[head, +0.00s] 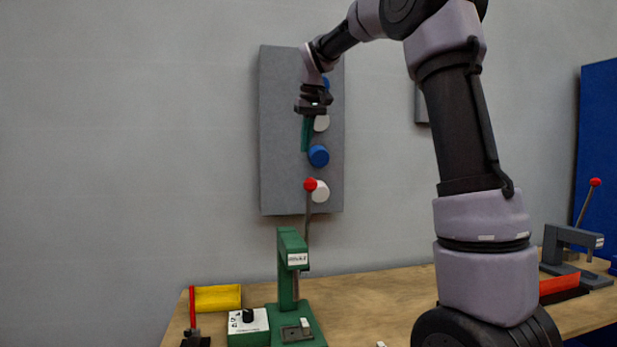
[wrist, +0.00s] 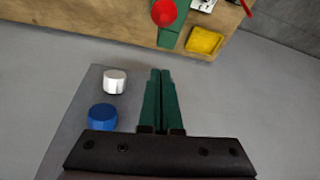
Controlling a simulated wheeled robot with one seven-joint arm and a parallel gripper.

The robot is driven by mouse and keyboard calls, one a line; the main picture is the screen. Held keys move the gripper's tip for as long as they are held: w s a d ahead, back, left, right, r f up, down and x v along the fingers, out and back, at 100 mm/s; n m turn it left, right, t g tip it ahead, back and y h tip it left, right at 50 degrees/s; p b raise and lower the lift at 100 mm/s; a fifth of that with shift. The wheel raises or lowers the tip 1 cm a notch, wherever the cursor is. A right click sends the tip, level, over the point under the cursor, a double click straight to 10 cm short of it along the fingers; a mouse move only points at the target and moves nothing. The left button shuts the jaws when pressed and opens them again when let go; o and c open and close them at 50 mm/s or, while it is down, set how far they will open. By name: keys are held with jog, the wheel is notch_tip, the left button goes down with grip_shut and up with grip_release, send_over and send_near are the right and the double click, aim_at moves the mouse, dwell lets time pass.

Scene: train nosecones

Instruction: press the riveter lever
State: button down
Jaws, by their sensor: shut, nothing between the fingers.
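The green riveter (head: 290,265) stands on the wooden table, with a label on its head. Its lever (head: 308,225) rises upright and ends in a red knob (head: 310,184). The knob also shows at the top of the wrist view (wrist: 164,12), beyond the fingertips. My gripper (head: 305,148) points down above the knob, apart from it, with its green fingers shut and empty. The shut fingers show in the wrist view (wrist: 161,72) too.
A grey wall panel (head: 277,130) with blue and white knobs is behind my gripper. A control box (head: 248,325) and yellow bin (head: 217,298) are left of the riveter. A grey lever press (head: 570,245) and red bin (head: 562,285) are at right.

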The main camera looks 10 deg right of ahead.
jog(key=shift+w+f, duration=0.1)
dwell(0.3)
jog(key=shift+s+f, duration=0.2)
jog(key=shift+f, duration=2.1)
jog(key=shift+s+f, duration=0.15)
jog(key=shift+f, duration=2.15)
